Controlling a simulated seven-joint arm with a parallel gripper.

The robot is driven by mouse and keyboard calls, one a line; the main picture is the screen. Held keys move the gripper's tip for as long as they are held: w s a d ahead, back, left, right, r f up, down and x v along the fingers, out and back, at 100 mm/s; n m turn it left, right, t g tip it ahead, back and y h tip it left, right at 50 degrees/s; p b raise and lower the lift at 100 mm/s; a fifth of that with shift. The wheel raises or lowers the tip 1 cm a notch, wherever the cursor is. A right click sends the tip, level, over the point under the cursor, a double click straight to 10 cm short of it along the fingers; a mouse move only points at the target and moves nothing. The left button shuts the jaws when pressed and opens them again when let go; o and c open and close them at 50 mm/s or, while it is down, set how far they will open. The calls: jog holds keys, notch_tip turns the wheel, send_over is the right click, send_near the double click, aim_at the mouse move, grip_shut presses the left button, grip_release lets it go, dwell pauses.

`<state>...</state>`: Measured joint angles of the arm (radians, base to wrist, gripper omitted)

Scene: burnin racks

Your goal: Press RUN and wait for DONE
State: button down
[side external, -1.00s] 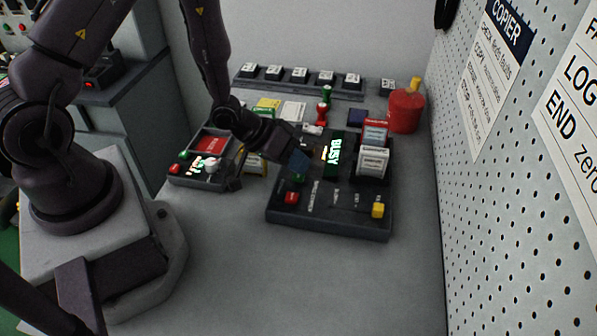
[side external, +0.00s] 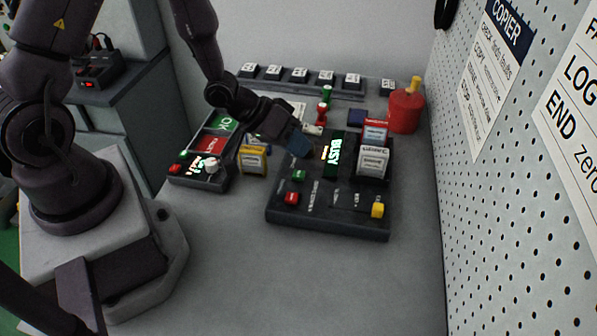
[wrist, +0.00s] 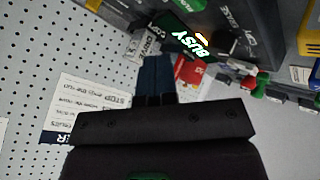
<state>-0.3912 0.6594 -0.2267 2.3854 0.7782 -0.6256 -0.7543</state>
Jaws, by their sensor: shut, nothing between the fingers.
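The dark copier station (side external: 330,222) lies on the bench in the side view. Its display (side external: 334,153) glows BUSY in green, and BUSY also shows in the wrist view (wrist: 192,44). A green button (side external: 299,175) and a red button (side external: 291,198) sit at its left front, and a yellow knob (side external: 377,210) at its right front. Two cards stand in its slots, a white-labelled one (side external: 372,162) and a red-topped one (side external: 375,131). My gripper (side external: 299,146) is shut and empty, above the station's back left, behind the green button and apart from it.
A red canister (side external: 405,110) stands at the back right. The pegboard wall (side external: 500,200) bounds the right. The front bench is clear.

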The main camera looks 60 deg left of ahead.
jog(key=shift+r, duration=1.1)
jog(key=s+a+f+g+y, duration=0.1)
jog(key=s+a+f+m+g+y, duration=0.1)
jog(key=a, duration=0.1)
jog(key=shift+s+f, duration=0.2)
jog(key=shift+s, duration=0.1)
jog(key=s+a+r+g+y, duration=0.3)
jog(key=s+a+r+y, duration=0.25)
jog(key=r, duration=0.25)
jog(key=s+d+r+t+h, duration=0.1)
jog(key=s+d+r, duration=0.2)
jog(key=r, duration=0.5)
jog(key=s+d+r+m+t+h, duration=0.1)
jog(key=s+d+r, duration=0.2)
jog(key=r, duration=0.6)
jog(key=shift+s+d+r+t, duration=0.2)
jog(key=shift+s+t, duration=0.2)
jog(key=shift+s, duration=0.8)
